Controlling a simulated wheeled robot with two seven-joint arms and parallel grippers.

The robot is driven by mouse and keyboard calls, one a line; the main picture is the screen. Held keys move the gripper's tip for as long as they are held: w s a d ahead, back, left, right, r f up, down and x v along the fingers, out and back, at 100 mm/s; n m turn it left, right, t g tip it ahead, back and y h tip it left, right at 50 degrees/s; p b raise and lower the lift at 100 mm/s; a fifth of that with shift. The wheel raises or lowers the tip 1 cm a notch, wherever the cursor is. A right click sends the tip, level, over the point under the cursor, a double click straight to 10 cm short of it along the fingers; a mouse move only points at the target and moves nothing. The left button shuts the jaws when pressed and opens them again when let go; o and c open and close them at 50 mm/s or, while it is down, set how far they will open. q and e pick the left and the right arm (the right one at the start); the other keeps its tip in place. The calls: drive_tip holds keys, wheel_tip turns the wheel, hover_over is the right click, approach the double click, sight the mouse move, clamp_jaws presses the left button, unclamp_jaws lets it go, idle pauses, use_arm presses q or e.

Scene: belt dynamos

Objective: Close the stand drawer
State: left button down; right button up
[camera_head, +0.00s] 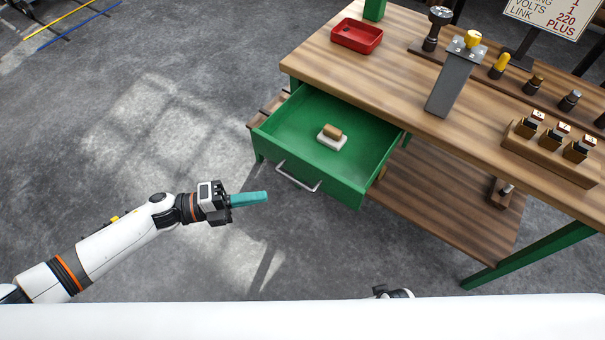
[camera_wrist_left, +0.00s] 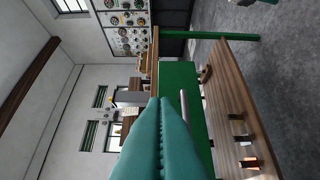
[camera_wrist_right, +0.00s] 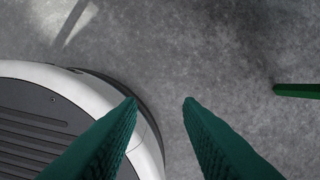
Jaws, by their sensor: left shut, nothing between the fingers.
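The green stand drawer (camera_head: 362,178) is pulled out from under the wooden bench top in the head view. Its silver handle (camera_head: 298,177) is on the front panel. A small brown and white block (camera_head: 332,134) lies inside. My left gripper (camera_head: 266,197) is shut and empty, its teal fingers pointing at the drawer front from the left, apart from the handle. In the left wrist view the shut fingers (camera_wrist_left: 160,105) overlap the green drawer front (camera_wrist_left: 182,75) and the handle (camera_wrist_left: 185,103) shows beside them. My right gripper (camera_wrist_right: 162,100) is open and empty over the floor in the right wrist view.
The bench top (camera_head: 385,75) carries a red tray (camera_head: 357,36), a grey post (camera_head: 454,78) and a wooden block with several switches (camera_head: 548,152). A lower shelf (camera_head: 450,200) and green leg (camera_head: 525,253) stand at the right. Floor left of the drawer is clear.

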use_arm(q)
approach(329, 175)
drive_tip(key=s+d, duration=0.2)
drive_tip(key=d, duration=0.2)
drive_tip(key=shift+w+d, duration=0.55)
drive_tip(key=shift+w, duration=0.45)
drive_tip(key=shift+w+d, duration=0.3)
drive_tip(key=shift+w, duration=0.15)
use_arm(e)
drive_tip(key=shift+r, duration=0.1)
use_arm(q)
drive_tip(key=shift+w, duration=0.15)
use_arm(e)
drive_tip(key=shift+s, duration=0.15)
